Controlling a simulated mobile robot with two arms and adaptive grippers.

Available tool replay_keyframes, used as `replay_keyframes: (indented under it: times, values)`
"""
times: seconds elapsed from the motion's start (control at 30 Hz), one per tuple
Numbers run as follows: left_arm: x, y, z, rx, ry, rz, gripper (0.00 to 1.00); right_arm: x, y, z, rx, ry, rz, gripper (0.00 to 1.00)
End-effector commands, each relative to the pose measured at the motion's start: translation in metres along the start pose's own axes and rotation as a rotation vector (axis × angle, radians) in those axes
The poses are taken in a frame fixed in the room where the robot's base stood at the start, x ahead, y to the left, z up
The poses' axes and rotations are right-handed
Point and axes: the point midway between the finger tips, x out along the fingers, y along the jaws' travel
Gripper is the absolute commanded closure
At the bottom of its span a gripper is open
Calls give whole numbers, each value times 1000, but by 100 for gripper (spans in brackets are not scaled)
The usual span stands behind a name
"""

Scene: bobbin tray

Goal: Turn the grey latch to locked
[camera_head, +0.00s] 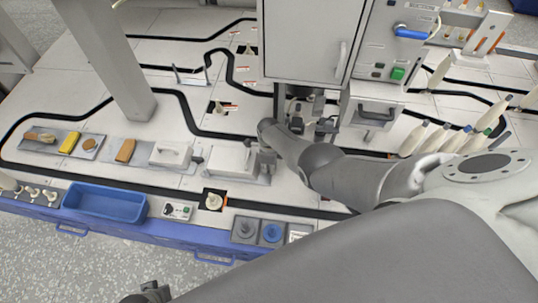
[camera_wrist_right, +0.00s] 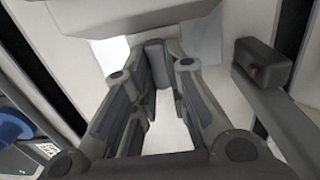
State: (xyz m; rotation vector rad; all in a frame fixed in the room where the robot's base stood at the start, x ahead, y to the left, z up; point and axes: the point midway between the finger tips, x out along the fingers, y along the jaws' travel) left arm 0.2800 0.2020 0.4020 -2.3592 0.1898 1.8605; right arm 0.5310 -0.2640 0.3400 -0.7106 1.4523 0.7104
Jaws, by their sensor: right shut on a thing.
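A white box (camera_head: 230,162) on a grey base plate stands in the middle of the bench. My right gripper (camera_head: 267,158) is at its right end, small and partly hidden by my arm in the head view. In the right wrist view the fingers of my right gripper (camera_wrist_right: 165,65) close around a dark grey upright piece (camera_wrist_right: 155,50), which seems to be the grey latch. Its lower part is hidden by the fingers, and I cannot tell which way it is turned. A dark part at the bottom edge of the head view seems to be my left gripper (camera_head: 150,293); its fingers are not clear.
A second white box (camera_head: 170,154) stands to the left. A dark grey bar (camera_wrist_right: 265,70) is close beside my right gripper. A cabinet (camera_head: 305,40) rises behind. In front are a blue tray (camera_head: 105,203) and a blue round part (camera_head: 272,232).

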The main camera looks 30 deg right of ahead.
Motion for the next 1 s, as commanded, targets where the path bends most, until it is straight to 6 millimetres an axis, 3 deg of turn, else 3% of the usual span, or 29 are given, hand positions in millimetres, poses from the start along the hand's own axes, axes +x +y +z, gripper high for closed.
replay_keyframes:
  times: [0.03, 0.07, 0.1, 0.23, 0.67, 1.0]
  values:
    - [0, 0, 0, 0, 0, 0, 100, 1, 1, -1, 5, 1, 4, 100]
    - [0, 0, 0, 0, 0, 0, 100, 1, 1, -1, 5, 1, 4, 84]
    - [0, 0, 0, 0, 0, 0, 100, 1, 1, -1, 5, 1, 4, 79]
    - [0, 0, 0, 0, 1, 0, 100, 0, 1, 0, 3, 0, 3, 64]
    - [-2, 0, -3, -2, 8, 0, 100, -2, 0, 0, 1, -1, 0, 64]
    - [-1, 0, -2, -1, 5, 0, 100, -19, 0, 1, 0, -2, 0, 64]
